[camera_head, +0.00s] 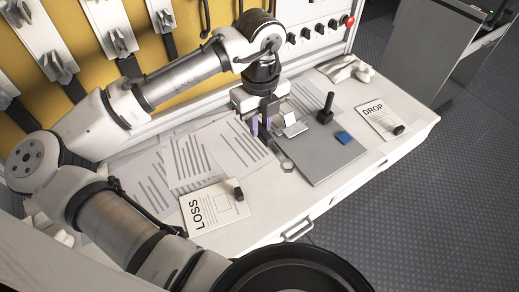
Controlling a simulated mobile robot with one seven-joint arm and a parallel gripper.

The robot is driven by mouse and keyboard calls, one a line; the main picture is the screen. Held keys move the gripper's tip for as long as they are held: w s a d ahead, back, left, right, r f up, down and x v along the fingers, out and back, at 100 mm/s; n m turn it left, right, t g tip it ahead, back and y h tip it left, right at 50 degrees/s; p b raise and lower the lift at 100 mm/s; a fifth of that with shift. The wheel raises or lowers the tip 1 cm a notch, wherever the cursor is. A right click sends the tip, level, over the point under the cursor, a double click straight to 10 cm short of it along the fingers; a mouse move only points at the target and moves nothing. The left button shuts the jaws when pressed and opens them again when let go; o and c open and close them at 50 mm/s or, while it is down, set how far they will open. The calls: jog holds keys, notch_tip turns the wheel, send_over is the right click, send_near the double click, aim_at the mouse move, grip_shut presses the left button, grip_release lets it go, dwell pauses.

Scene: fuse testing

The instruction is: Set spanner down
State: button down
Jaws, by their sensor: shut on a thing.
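My gripper (262,128), with purplish fingers, is low over the white bench top, at the left edge of a grey board. It is shut on the spanner (287,166). Only a pale, ring-like end of the spanner shows clearly, below and right of the fingers, beside the board's left edge. The rest is hidden by the fingers or too small to make out. I cannot tell whether the spanner touches the bench.
The grey board (330,160) carries a black upright handle (326,108), a blue block (344,138) and a small pale piece (294,127). Printed sheets (185,160) lie to the left. A LOSS card (213,208) is in front, a DROP card (378,120) at right.

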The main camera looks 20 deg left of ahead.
notch_tip(320, 180, down, 11)
jog(key=shift+f, duration=0.15)
dwell(0.4)
jog(key=shift+f, duration=0.15)
jog(key=c, duration=1.3)
grip_release()
